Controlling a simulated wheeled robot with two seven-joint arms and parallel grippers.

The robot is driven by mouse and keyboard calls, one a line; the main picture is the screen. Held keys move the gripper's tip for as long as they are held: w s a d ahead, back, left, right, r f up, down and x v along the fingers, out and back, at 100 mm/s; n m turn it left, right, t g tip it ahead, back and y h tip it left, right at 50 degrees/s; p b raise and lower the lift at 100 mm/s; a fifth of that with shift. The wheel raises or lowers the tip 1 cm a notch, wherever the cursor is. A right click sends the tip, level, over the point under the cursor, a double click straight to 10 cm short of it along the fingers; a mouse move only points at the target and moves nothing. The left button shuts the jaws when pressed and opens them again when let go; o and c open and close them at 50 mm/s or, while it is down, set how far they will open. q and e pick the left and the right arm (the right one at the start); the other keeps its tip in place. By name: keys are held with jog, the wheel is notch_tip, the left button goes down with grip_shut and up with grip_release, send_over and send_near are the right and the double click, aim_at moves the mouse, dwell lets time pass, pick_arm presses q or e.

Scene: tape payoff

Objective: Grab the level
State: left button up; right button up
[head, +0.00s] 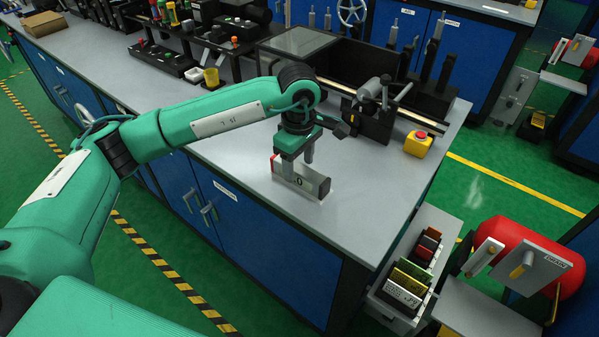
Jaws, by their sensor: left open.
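The level (318,186), a short grey bar with a red left end and a dark right end, lies on the grey bench top near its front edge. My left gripper (297,163) points down right over the level. Its fingers are open and reach down at the bar, one at the front and one behind. The gripper and fingers hide part of the level's top. I cannot tell whether the fingers touch it. My right gripper is not in view.
A yellow box with a red button (418,143) stands right of the level. A black fixture with a metal clamp (372,112) is behind it. The bench top (390,200) is clear around the level's right.

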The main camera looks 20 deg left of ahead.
aim_at(299, 168)
pick_arm(q)
jog(key=shift+f, duration=1.5)
jog(key=shift+d, duration=0.1)
grip_shut()
